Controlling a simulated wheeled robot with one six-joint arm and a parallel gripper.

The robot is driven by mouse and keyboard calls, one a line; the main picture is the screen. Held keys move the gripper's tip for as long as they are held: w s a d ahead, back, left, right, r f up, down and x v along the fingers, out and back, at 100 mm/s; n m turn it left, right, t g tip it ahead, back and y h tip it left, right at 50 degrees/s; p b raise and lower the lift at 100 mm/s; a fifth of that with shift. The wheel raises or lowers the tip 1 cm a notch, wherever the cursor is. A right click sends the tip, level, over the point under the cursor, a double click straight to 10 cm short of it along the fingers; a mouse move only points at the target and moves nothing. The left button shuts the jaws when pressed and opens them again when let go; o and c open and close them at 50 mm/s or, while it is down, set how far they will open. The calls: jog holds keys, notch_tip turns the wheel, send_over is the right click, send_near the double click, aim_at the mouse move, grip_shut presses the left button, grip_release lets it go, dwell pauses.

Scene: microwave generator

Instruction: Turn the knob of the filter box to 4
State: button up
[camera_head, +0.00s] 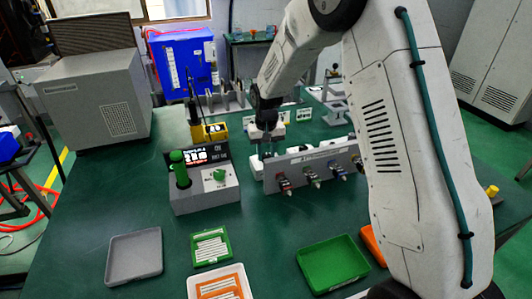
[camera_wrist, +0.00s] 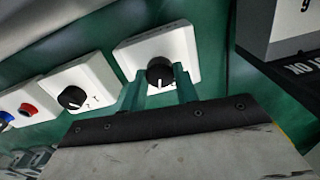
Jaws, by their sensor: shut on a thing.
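In the wrist view a white box (camera_wrist: 185,42) carries a round black knob (camera_wrist: 158,70) with a white pointer line. The line points toward the bottom of the picture. The teal fingers of my gripper (camera_wrist: 159,78) stand on either side of this knob and are shut on it. The numbers around the knob are too small or covered to read, and no label tells me that this is the filter box. In the head view my gripper (camera_head: 265,147) reaches down behind the grey panel, and the knob is hidden there.
A second white box (camera_wrist: 97,74) with a black knob (camera_wrist: 72,98) stands to the left in the wrist view. In the head view a grey panel with several connectors (camera_head: 320,171) and a grey unit with a green knob (camera_head: 205,195) stand close by. Trays (camera_head: 135,257) lie in front.

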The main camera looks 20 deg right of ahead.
aim_at(266, 155)
jog(key=shift+w, duration=0.1)
jog(key=o, duration=1)
jog(key=shift+r, duration=0.15)
notch_tip(266, 155, up, 8)
jog(key=shift+f, duration=0.2)
